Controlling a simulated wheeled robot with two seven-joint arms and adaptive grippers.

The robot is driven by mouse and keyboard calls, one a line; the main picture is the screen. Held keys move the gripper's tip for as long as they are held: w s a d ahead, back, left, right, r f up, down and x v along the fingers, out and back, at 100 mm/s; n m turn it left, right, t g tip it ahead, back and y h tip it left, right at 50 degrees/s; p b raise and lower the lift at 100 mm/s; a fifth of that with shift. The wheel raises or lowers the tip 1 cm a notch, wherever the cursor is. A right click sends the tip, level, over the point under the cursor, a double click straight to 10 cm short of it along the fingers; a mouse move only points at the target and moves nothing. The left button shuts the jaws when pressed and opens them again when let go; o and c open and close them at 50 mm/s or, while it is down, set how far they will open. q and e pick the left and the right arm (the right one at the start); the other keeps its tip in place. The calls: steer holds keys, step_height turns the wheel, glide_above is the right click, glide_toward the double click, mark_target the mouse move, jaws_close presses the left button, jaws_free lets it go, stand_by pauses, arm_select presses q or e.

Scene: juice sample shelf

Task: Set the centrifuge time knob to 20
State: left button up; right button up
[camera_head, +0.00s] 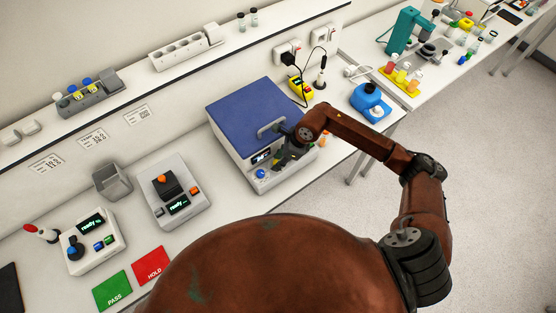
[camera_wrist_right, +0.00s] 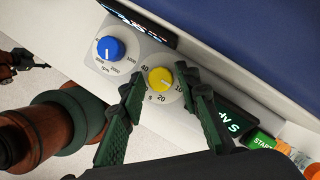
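The centrifuge is a white box with a blue lid (camera_head: 250,110) on the bench in the head view. In the right wrist view its front panel carries a yellow knob (camera_wrist_right: 160,79) on a dial marked 10, 20, 40 and s. I cannot make out where its pointer sits. A blue rpm knob (camera_wrist_right: 110,49) is beside it. My right gripper (camera_wrist_right: 160,82) is open, with one fingertip on each side of the yellow knob; contact is not clear. In the head view this gripper (camera_head: 285,157) is at the front panel. A small dark gripper, apparently my left (camera_wrist_right: 22,63), shows at the wrist view's left edge.
A lit display (camera_wrist_right: 228,122) and a green START button (camera_wrist_right: 263,142) are close to the right finger. The lid handle (camera_head: 271,130) is just above my gripper.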

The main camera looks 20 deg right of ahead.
jaws_close()
steer(key=shift+m, duration=0.3)
steer(key=m+t+b, duration=0.1)
steer(key=m, duration=0.1)
steer(key=m+t+h+b, duration=0.1)
steer(key=m, duration=0.2)
steer(key=shift+s+a, duration=0.1)
steer(key=shift+a, duration=0.1)
steer(key=m+h+b, duration=0.1)
steer(key=m, duration=0.2)
steer(key=m+h+b, duration=0.1)
steer(key=m+b, duration=0.1)
steer(key=m, duration=0.1)
steer(key=shift+t+h, duration=0.3)
stand_by(0.4)
steer(key=shift+o, duration=1.7)
jaws_free()
